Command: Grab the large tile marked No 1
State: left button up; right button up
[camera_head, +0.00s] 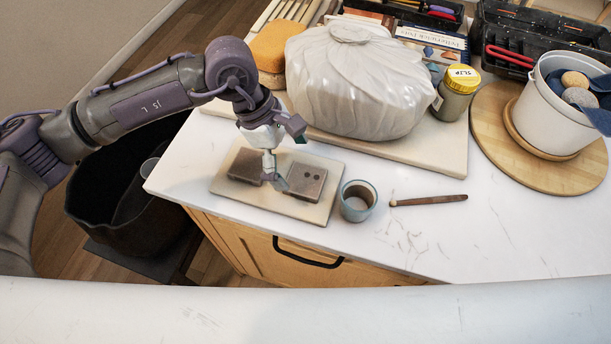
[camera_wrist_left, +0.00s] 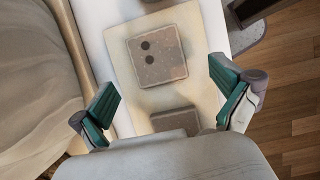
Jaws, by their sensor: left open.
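Two grey-brown square tiles lie flat on a cream board (camera_head: 228,189). The right tile (camera_head: 307,181) shows two dark dots on its top. It also shows in the left wrist view (camera_wrist_left: 172,66), beyond my fingers. The left tile (camera_head: 245,165) is partly behind my left gripper (camera_head: 284,157). In the left wrist view only part of this second tile (camera_wrist_left: 176,119) shows, and the gripper body covers the rest. I cannot read a No 1 mark on either tile. My left gripper (camera_wrist_left: 163,88) is open and empty above the board, its teal fingers spread wide. My right gripper is not in view.
A blue-grey cup (camera_head: 357,203) stands just right of the board, with a wooden-handled tool (camera_head: 428,200) beside it. A large wrapped lump (camera_head: 355,80) and a yellow-lidded jar (camera_head: 456,93) stand behind. The right front of the white counter is clear.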

aim_at(304, 178)
pick_arm(q)
jog(key=shift+d+f+p, duration=0.2)
jog(key=shift+f+p, duration=0.15)
jog(key=shift+p, duration=0.05)
jog(key=x, duration=0.1)
jog(key=p+x, duration=0.1)
jog(key=x, duration=0.1)
jog(key=shift+w+d+f, duration=0.15)
jog(key=shift+f, duration=0.45)
jog(key=c, duration=1.2)
jog(key=shift+c, duration=0.2)
jog(key=shift+r, duration=0.15)
